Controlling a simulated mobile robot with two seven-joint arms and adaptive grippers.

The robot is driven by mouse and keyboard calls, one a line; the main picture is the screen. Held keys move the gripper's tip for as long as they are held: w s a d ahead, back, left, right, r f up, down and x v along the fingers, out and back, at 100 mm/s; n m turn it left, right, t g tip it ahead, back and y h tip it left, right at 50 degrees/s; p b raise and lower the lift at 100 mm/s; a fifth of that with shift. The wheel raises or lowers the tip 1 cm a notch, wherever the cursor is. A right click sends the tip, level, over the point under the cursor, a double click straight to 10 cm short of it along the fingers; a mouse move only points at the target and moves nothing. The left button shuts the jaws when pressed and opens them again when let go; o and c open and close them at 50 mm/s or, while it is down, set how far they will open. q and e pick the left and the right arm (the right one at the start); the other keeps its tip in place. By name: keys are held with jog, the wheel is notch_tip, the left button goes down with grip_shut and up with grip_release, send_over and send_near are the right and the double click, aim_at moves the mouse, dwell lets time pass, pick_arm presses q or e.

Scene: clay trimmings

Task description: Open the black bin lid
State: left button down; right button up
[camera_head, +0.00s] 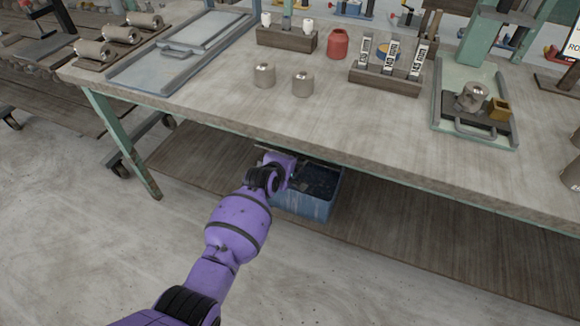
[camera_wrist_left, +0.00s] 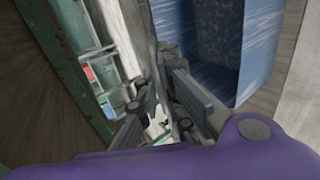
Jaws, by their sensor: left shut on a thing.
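The blue bin (camera_head: 304,203) stands on the low shelf under the workbench. Its top looks open, with a dark speckled inside showing; the blue bin (camera_wrist_left: 262,50) also fills the upper right of the left wrist view. My left gripper (camera_head: 292,172) reaches under the table edge to the back left of the bin. In the left wrist view my left gripper (camera_wrist_left: 168,100) is shut on a thin edge beside the bin, which looks like the black bin lid seen edge-on. Most of the lid is hidden by my arm and the tabletop. My right gripper is out of view.
The workbench top (camera_head: 210,95) overhangs the bin and limits room above it. The low shelf (camera_head: 420,235) is clear to the right of the bin. A green table leg (camera_head: 120,140) stands at the left. Trays, clay pieces and tool blocks sit on top.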

pick_arm(q)
jog(key=shift+w+d+r+p, duration=0.15)
jog(key=shift+w+r+p, duration=0.2)
jog(key=shift+r, duration=0.35)
jog(key=shift+w+d+r+p, duration=0.15)
jog(key=shift+w+r, duration=0.3)
jog(key=shift+r, duration=0.25)
jog(key=c, duration=1.9)
grip_release()
jog(key=shift+f, duration=0.15)
jog(key=shift+s, duration=0.1)
jog(key=v, duration=1.2)
